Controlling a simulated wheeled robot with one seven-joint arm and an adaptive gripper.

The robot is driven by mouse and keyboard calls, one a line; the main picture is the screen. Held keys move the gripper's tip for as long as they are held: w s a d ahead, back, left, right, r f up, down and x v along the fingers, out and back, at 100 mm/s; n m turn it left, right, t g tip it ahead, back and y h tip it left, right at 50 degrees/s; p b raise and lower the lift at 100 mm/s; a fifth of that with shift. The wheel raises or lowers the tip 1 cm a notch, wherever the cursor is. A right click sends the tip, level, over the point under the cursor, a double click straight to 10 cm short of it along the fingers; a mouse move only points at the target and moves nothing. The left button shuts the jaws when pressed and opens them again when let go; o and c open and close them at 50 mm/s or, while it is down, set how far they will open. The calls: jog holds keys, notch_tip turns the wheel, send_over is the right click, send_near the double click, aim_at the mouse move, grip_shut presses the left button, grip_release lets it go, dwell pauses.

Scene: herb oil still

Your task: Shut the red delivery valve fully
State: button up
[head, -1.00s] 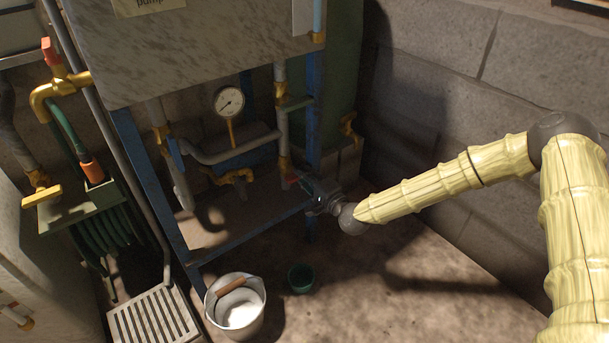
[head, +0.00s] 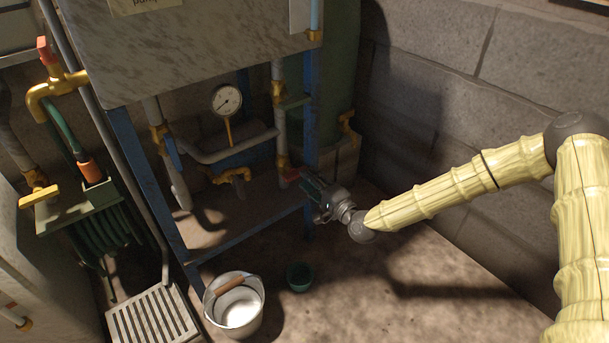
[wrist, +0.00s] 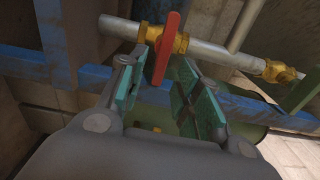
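The red valve handle (head: 291,174) sits low on the grey vertical pipe at the right of the frame. In the wrist view the red handle (wrist: 168,42) is a flat lever beside a brass fitting, and it lies crosswise to the pipe. My gripper (head: 308,184) is just right of the handle in the head view. In the wrist view my gripper (wrist: 164,66) is open, with one green-padded finger on each side of the handle's near end. A gap shows on the right side; contact on the left cannot be told.
A blue frame post (head: 312,150) and a blue rail (wrist: 100,77) are close to my gripper. A pressure gauge (head: 226,100) and a brass tap (head: 232,175) are to the left. A bucket (head: 235,306) and a green cup (head: 299,277) stand on the floor. Open floor lies to the right.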

jog(key=v, duration=0.7)
jog(key=shift+s+d, duration=0.25)
dwell(1.1)
